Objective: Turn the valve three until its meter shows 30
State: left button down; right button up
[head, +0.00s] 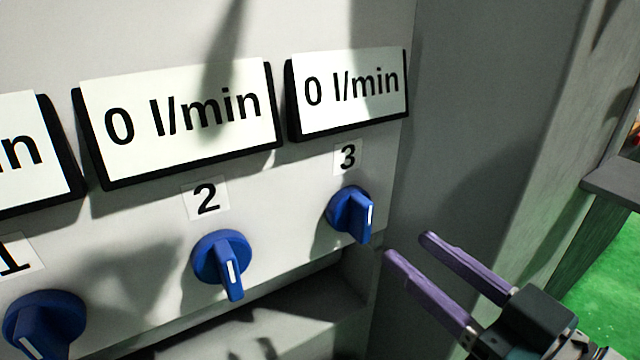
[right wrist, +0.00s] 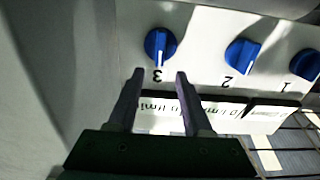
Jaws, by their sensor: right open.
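Valve three is a blue knob (head: 350,214) with a white pointer mark, below the label 3 (head: 347,157) on the light panel. Its meter (head: 348,92) above reads 0 l/min. My right gripper (head: 408,243) has purple fingers, open and empty, to the right of and slightly below the knob, apart from it. In the right wrist view, which shows the panel upside down, valve three (right wrist: 160,45) is just beyond the open fingertips (right wrist: 160,76). My left gripper is not in view.
Valve two (head: 221,263) and valve one (head: 44,325) are similar blue knobs to the left. The meter above valve two (head: 178,122) reads 0 l/min. A grey side wall (head: 470,130) stands right of the panel. A ledge (head: 300,305) runs below the knobs.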

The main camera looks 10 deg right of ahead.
aim_at(369, 216)
jog(key=b+x, duration=0.1)
jog(key=x, duration=0.6)
jog(key=shift+w+a, duration=0.1)
jog(key=shift+w, duration=0.2)
grip_shut()
